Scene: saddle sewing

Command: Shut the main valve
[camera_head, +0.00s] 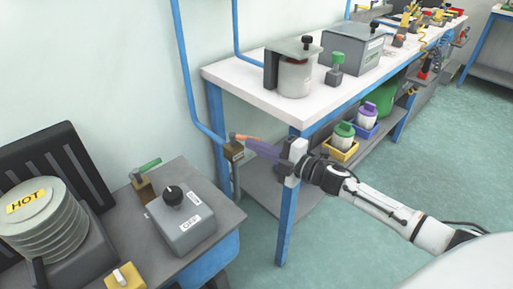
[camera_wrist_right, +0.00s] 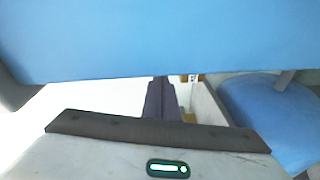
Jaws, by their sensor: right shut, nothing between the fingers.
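A brass valve body (camera_head: 234,151) sits at the lower end of the blue wall pipe, beside the white-topped table. An orange lever (camera_head: 246,138) extends from it to the right, roughly level. My right gripper (camera_head: 250,146) reaches in from the right with its dark fingers closed and empty. The fingertips are just below and beside the lever; I cannot tell whether they touch it. In the right wrist view the closed fingers (camera_wrist_right: 160,98) point away, partly hidden by a blue bar; the valve is not clear there. My left gripper is out of view.
A blue table leg (camera_head: 288,200) stands close to my right gripper, and the blue bar (camera_wrist_right: 150,40) fills the wrist view's top. Another brass fitting with a green lever (camera_head: 146,167) and a grey control box (camera_head: 181,222) are on the bench at left.

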